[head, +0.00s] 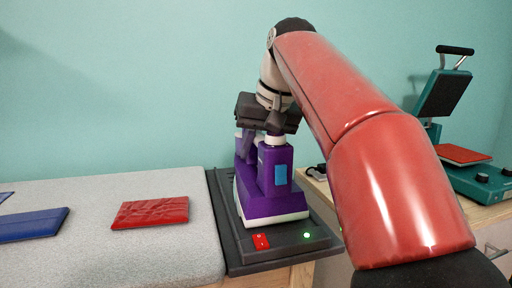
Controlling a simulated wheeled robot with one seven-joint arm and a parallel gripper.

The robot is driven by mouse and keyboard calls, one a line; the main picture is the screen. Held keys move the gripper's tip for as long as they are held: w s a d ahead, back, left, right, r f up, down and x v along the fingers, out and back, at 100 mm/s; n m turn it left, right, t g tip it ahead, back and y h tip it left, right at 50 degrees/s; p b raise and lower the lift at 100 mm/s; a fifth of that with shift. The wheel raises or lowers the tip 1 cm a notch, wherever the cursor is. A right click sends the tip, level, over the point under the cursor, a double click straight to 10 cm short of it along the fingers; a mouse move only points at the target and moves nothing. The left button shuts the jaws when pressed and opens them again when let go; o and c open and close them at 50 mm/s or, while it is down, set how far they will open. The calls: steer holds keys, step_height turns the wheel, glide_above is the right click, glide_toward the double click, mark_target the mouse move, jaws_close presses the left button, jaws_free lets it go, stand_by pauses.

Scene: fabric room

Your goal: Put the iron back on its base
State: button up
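The purple iron (272,185) with a pale soleplate and a blue button stands in the middle of the head view. It is over the dark base (285,251), which has a red switch and a lit green light. The soleplate looks to be on or just above the base; I cannot tell which. My gripper (262,132) is directly above the iron, at its upper part, pointing down. Its fingers are largely hidden by the iron and the wrist, so their opening does not show.
The grey padded board (100,255) lies left of the base, with a folded red cloth (150,212) and a blue cloth (33,225) on it. At right, a teal heat press (475,180) stands on a wooden table with a red cloth on it.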

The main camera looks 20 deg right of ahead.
steer(key=o, duration=0.5)
steer(key=shift+c, duration=0.2)
steer(key=shift+o, duration=0.2)
steer(key=shift+f, duration=0.1)
